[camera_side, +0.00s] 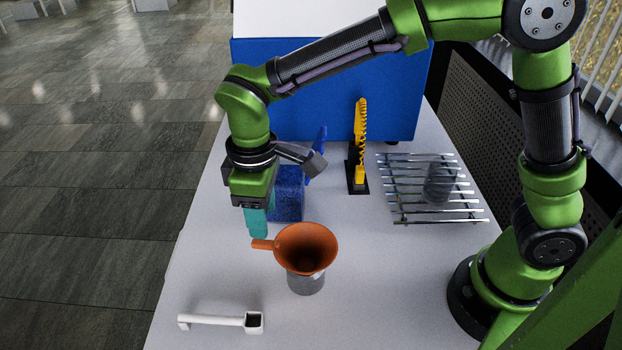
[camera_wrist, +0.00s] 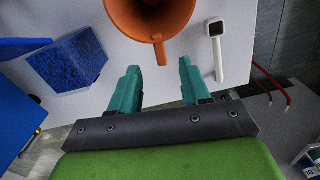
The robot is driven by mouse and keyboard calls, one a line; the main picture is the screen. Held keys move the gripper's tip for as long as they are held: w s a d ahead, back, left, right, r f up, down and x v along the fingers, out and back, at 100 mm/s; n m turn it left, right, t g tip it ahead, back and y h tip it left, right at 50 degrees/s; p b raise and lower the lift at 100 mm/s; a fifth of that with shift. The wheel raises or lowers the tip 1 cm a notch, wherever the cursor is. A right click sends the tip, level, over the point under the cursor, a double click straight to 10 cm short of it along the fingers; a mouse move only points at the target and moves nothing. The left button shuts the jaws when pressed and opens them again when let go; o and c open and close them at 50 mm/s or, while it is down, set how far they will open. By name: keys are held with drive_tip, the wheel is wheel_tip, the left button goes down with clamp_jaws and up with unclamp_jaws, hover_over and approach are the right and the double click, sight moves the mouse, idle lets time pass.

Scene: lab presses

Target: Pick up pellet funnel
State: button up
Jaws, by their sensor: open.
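The orange pellet funnel (camera_side: 308,246) sits on top of a grey cylinder (camera_side: 305,284) on the table, its wide mouth up and its short handle pointing left. My gripper (camera_side: 256,235) has teal fingers and points down just behind and left of the handle. In the wrist view the gripper (camera_wrist: 156,85) is open, with nothing between its fingers. The funnel (camera_wrist: 128,14) is at the top there, and its handle (camera_wrist: 161,52) points down toward the gap between the fingertips. The gripper appears apart from the handle.
A white scoop (camera_side: 222,321) lies at the front left. A blue block (camera_side: 288,195) is behind my gripper. A yellow coiled item (camera_side: 360,140) on a black stand and a wire rack (camera_side: 410,208) with a dark cup (camera_side: 438,184) stand behind right. A large blue machine (camera_side: 390,95) fills the back.

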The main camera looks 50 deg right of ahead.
sight(266, 242)
wheel_tip(266, 242, down, 9)
drive_tip(key=shift+r, duration=0.1)
idle(0.4)
drive_tip(key=shift+c, duration=0.5)
clamp_jaws()
